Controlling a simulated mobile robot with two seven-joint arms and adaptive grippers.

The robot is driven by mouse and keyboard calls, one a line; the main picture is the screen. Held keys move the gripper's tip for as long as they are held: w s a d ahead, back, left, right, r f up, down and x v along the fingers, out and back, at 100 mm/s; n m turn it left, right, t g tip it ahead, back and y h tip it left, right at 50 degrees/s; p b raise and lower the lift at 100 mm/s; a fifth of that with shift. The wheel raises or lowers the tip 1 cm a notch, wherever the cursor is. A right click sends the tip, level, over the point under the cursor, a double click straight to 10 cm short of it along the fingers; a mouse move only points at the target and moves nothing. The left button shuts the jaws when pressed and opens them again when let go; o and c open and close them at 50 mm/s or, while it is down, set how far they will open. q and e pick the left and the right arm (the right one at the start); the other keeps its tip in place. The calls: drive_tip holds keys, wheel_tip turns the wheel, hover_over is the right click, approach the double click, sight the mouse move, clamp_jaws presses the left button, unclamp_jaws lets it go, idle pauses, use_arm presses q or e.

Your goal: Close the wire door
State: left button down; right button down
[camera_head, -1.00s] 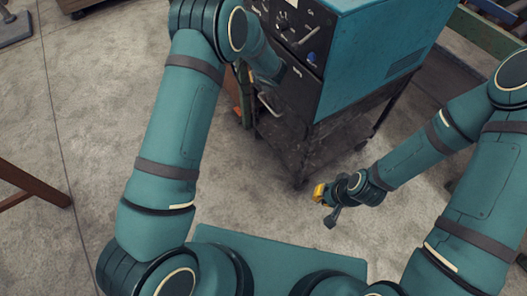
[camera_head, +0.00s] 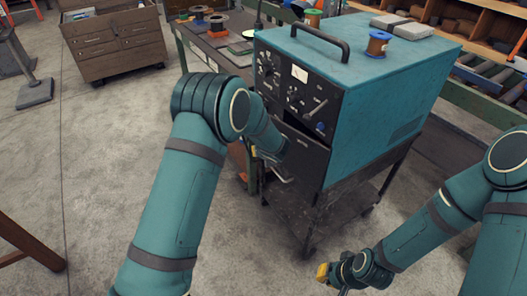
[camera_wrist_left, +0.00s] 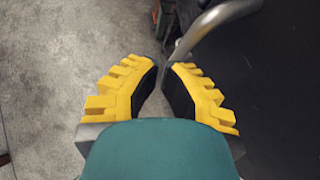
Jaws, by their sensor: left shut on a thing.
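The wire door (camera_head: 303,160) is the dark lower front panel of the blue welding machine (camera_head: 375,95). A dark gap shows along its top edge, so it looks slightly ajar. Its curved metal handle (camera_head: 281,174) also shows in the left wrist view (camera_wrist_left: 212,24). My left gripper (camera_wrist_left: 162,68) is at the handle, its yellow-backed fingers close together around the handle's near end. In the head view my left arm largely hides this gripper. My right gripper (camera_head: 324,272) hangs low, away from the door, at the lower right; its finger opening is unclear.
The machine stands on a dark cart (camera_head: 310,215). A workbench (camera_head: 215,45) stands behind left, and a wooden drawer cabinet (camera_head: 115,42) farther left. The concrete floor at left is mostly clear.

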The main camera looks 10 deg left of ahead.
use_arm(q)
drive_tip(key=s+r, duration=0.5)
drive_tip(key=s+a+r+m+h+p, duration=0.1)
drive_tip(key=s+a+m+h+p, duration=0.4)
drive_tip(key=a+m+h, duration=0.6)
drive_tip(key=w+d+f+m+y, duration=0.1)
drive_tip(key=w+d+f, duration=0.5)
drive_tip(key=w, duration=0.3)
drive_tip(key=shift+d+f+m+g+y, duration=0.3)
drive_tip(key=shift+d+f, duration=0.1)
drive_tip(key=shift+d, duration=0.35)
drive_tip(key=shift+w, duration=0.1)
